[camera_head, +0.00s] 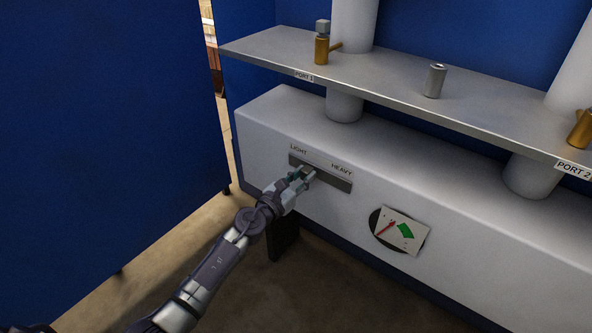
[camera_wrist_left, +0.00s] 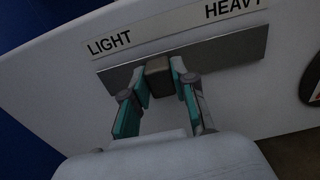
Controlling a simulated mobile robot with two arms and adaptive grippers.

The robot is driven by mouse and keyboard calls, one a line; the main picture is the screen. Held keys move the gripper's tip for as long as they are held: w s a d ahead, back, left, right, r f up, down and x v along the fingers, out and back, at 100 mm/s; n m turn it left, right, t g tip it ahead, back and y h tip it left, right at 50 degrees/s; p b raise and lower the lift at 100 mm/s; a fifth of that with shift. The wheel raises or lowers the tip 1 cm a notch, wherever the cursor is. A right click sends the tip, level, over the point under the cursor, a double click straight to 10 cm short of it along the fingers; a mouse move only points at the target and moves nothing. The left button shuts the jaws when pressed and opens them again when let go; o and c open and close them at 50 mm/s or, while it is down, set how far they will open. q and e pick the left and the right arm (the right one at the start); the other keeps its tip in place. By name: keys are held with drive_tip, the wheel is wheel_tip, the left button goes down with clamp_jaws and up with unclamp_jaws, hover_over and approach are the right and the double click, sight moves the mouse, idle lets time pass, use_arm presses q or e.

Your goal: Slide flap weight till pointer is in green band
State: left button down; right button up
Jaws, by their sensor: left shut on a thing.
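The round dial (camera_head: 376,231) at the lower right has a red pointer (camera_head: 386,229) and a green band (camera_head: 405,230). The pointer lies left of the band, apart from it. My right gripper is not in view.
A metal shelf (camera_head: 400,85) runs above the cabinet (camera_head: 270,115), with brass valves (camera_head: 321,49) (camera_head: 581,130) and a grey cylinder (camera_head: 435,80) on it. A blue wall (camera_head: 100,130) closes off the left.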

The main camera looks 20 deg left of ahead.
use_arm(q)
drive_tip(key=shift+s+d, duration=0.1)
drive_tip(key=shift+d, duration=0.2)
drive_tip(key=c, duration=0.9)
unclamp_jaws()
drive_tip(key=shift+a, duration=0.1)
drive_tip(key=v, duration=1.2)
